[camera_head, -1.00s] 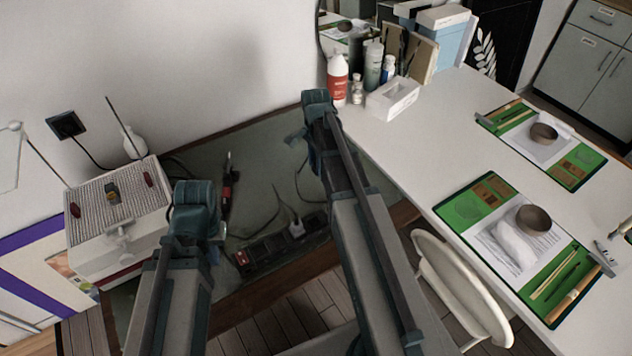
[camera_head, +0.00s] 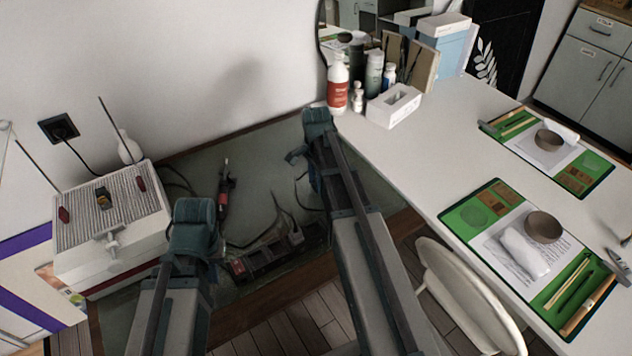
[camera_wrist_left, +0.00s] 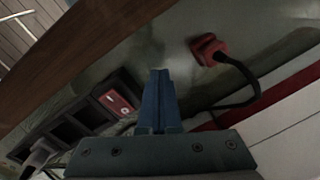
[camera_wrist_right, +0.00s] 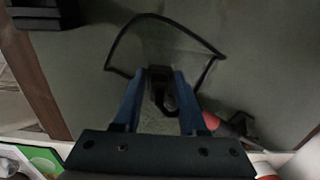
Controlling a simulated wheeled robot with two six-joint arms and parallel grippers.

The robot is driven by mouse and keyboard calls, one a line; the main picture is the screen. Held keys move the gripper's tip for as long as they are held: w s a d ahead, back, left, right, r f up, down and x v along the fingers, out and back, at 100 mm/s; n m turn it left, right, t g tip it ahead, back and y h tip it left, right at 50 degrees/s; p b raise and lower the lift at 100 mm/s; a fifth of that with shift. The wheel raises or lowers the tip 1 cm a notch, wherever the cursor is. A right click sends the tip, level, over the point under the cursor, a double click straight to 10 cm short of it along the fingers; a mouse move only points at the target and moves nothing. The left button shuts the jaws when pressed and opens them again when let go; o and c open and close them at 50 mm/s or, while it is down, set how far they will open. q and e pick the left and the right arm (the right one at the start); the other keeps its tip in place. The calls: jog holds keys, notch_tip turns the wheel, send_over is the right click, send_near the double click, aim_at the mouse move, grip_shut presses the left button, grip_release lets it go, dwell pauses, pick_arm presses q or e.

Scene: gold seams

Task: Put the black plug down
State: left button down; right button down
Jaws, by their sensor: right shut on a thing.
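In the right wrist view, my right gripper (camera_wrist_right: 158,76) is shut on the black plug (camera_wrist_right: 159,96), with a black cable looping around it. In the head view the right gripper (camera_head: 300,156) hangs over the grey-green bench top (camera_head: 262,172) near its back right; the plug is too small and dark to make out there. My left gripper (camera_wrist_left: 158,78) is shut with its fingers together and nothing visible between them. In the head view its wrist (camera_head: 194,222) is over the front left of the bench, hiding its fingers.
A black power strip (camera_head: 282,252) with a red switch and a white plug (camera_head: 296,238) lies near the bench's front edge. A red-handled tool (camera_head: 225,195) and loose cables lie behind it. A ribbed-top box (camera_head: 112,215) stands left. A white table (camera_head: 420,150) adjoins right.

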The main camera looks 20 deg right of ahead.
pick_arm(q)
jog(key=shift+f+b, duration=0.5)
jog(key=shift+f, duration=0.1)
pick_arm(e)
jog(key=shift+f, duration=0.6)
jog(key=shift+c, duration=2.3)
grip_release()
pick_arm(q)
jog(key=shift+r, duration=0.15)
pick_arm(e)
jog(key=shift+r, duration=0.15)
notch_tip(320, 180, up, 13)
jog(key=p, duration=1.3)
pick_arm(q)
notch_tip(320, 180, up, 13)
pick_arm(e)
jog(key=s+a+n+h, duration=0.1)
jog(key=s+a+n, duration=1.7)
jog(key=a+n, duration=0.2)
jog(key=a, duration=0.2)
jog(key=shift+a, duration=0.3)
